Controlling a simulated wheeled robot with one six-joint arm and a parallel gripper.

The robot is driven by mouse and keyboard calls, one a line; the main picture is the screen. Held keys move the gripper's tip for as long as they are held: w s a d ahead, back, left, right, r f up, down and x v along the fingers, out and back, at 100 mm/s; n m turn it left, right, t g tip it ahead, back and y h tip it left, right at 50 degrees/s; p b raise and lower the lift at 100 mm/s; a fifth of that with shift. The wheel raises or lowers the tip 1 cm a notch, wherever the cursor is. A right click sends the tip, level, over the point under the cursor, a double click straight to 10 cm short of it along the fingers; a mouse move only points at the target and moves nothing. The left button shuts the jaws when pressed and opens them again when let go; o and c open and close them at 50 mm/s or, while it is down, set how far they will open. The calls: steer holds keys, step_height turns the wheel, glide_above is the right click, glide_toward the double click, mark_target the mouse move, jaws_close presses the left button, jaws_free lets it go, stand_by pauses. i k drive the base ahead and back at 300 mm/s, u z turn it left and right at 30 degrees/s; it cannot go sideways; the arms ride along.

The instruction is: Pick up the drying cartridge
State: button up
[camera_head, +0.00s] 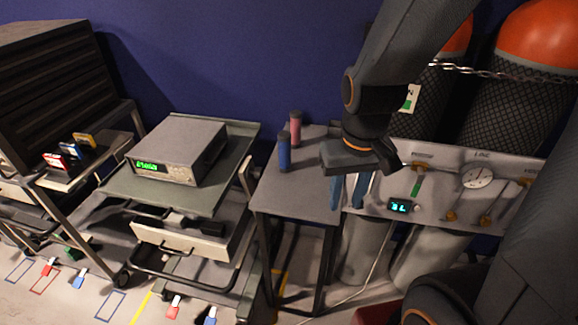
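Two upright cartridge-like cylinders stand close together on a small grey table (283,200). One is a blue cylinder (284,155) with a dark cap, nearer to me; the other is a pink cylinder (295,130) with a dark cap, just behind it. I cannot tell which one the task means. My gripper (349,202) points down at the table's right edge, to the right of both cylinders and apart from them. Its two blue fingers are spread with a gap between them, and nothing shows in the gap.
A trolley (228,165) with a metered instrument (178,150) stands left of the table. A dark rack (60,75) is at far left. A valve panel (450,190) and chained orange-topped tanks (540,40) stand at right. The table's front half is clear.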

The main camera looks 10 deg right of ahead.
mark_target(284, 137)
steer(key=z, duration=1.85)
steer(key=k, duration=0.85)
steer(key=u, duration=1.05)
steer(key=i, duration=1)
steer(key=z, duration=0.05)
